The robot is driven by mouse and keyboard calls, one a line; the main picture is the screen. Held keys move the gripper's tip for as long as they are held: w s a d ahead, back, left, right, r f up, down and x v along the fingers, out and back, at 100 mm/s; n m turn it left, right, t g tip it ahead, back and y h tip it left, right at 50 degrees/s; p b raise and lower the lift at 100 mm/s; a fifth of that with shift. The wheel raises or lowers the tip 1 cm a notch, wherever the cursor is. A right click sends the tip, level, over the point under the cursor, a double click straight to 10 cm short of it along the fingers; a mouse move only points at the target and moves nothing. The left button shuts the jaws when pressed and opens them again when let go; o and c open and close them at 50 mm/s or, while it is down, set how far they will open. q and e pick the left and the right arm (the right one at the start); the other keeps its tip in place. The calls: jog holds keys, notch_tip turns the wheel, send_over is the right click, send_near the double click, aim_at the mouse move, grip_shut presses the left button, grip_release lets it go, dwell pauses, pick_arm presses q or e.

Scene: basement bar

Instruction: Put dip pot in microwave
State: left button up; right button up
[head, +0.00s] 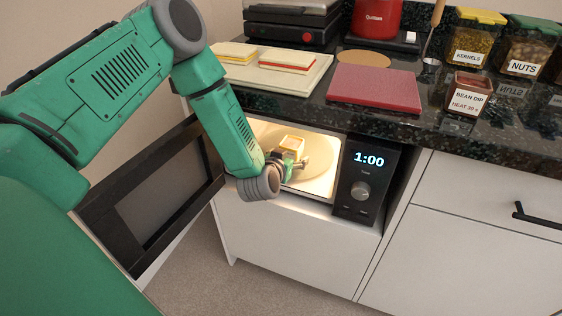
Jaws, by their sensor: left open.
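The microwave (361,183) is built in below the counter. Its door (160,190) hangs open to the left, its inside is lit, and a pale round turntable (320,152) shows. My left gripper (297,163) is inside the opening and is open. A small pot with a yellow top (292,143) is in the microwave right at the gripper; my wrist hides part of it, and I cannot tell whether the fingers touch it. Another pot, labelled "BEAN DIP, HEAT 30" (467,93), stands on the counter at the right. My right gripper is not in view.
On the dark counter (385,120) are a red board (375,89), a pale board (255,74) with sandwiches, a panini press and labelled jars. The clock reads 1:00. The open door stands close under my left arm. Floor below is clear.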

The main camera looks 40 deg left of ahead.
pick_arm(q)
jog(key=a+p+v, duration=0.1)
jog(key=p+v, duration=0.1)
jog(key=v, duration=0.7)
jog(key=s+d+f+m+g+h, duration=0.1)
jog(key=s+d+f+g+h, duration=0.15)
jog(key=s+d+f, duration=0.35)
jog(key=s+d+f+m+g+h, duration=0.1)
jog(key=s+d+f+m+g, duration=0.2)
jog(key=s, duration=0.5)
jog(key=s+a+f+g, duration=0.2)
jog(key=s+g, duration=0.5)
jog(key=s, duration=0.8)
jog(key=shift+n, duration=0.4)
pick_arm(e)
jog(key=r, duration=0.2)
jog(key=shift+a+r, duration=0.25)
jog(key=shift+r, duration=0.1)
